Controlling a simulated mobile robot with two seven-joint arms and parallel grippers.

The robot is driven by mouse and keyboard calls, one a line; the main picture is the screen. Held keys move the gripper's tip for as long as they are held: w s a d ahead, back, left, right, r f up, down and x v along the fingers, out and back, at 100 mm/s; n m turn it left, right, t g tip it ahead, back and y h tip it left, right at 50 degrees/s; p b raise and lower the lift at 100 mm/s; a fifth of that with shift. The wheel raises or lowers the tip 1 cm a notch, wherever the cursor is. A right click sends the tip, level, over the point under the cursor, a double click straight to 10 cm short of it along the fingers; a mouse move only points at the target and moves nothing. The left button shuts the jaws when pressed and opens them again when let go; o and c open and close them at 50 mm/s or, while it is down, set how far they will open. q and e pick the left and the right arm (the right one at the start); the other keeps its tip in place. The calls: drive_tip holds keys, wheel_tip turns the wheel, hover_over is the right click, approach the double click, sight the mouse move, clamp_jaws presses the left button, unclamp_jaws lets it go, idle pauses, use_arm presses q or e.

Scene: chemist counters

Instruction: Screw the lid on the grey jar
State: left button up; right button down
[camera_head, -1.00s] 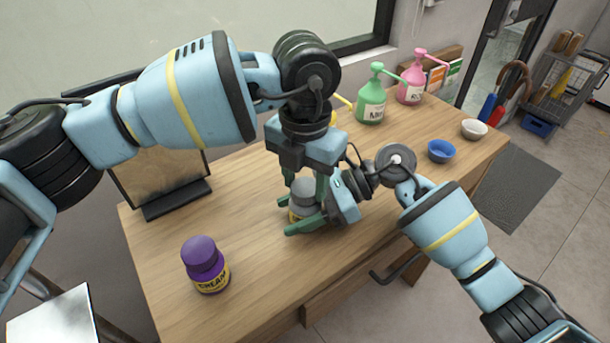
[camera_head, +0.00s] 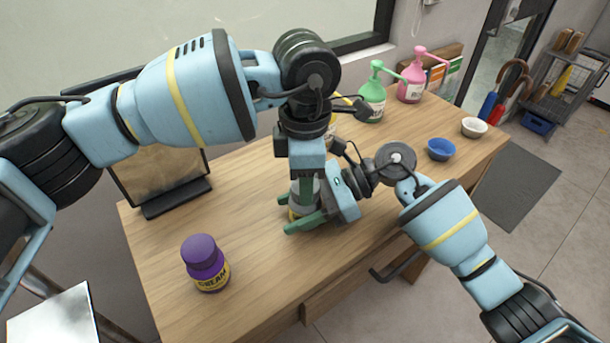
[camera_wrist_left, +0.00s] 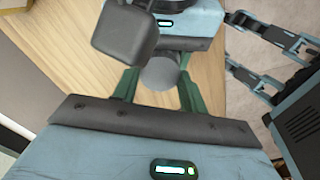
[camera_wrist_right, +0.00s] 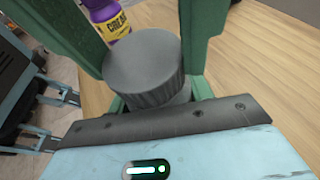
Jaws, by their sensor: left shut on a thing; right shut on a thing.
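The grey jar (camera_head: 294,212), with a yellow label, stands on the wooden counter and is mostly hidden by my grippers. A ribbed grey lid (camera_wrist_right: 145,65) sits on top of it, looking level; it also shows in the left wrist view (camera_wrist_left: 160,73). My left gripper (camera_head: 305,187) points down from above, its green fingers shut on either side of the lid. My right gripper (camera_head: 288,214) reaches in from the right, low down, shut around the jar body. Whether the lid is fully seated cannot be told.
A purple cream jar (camera_head: 207,265) stands at the front left of the counter (camera_head: 255,255). A framed board (camera_head: 160,180) stands behind it. Green (camera_head: 373,97) and pink (camera_head: 412,88) pump bottles and blue (camera_head: 440,149) and white (camera_head: 474,127) bowls stand to the right.

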use_arm(q)
drive_tip(key=o, duration=1.1)
drive_tip(key=shift+r, duration=0.1)
drive_tip(key=shift+r, duration=2.2)
drive_tip(key=shift+r, duration=0.1)
drive_tip(key=shift+c, duration=1.4)
wheel_tip(320, 180, up, 3)
drive_tip(key=n, duration=0.6)
drive_tip(key=shift+n, duration=0.3)
drive_tip(key=shift+f, duration=0.2)
drive_tip(key=shift+f, duration=3.95)
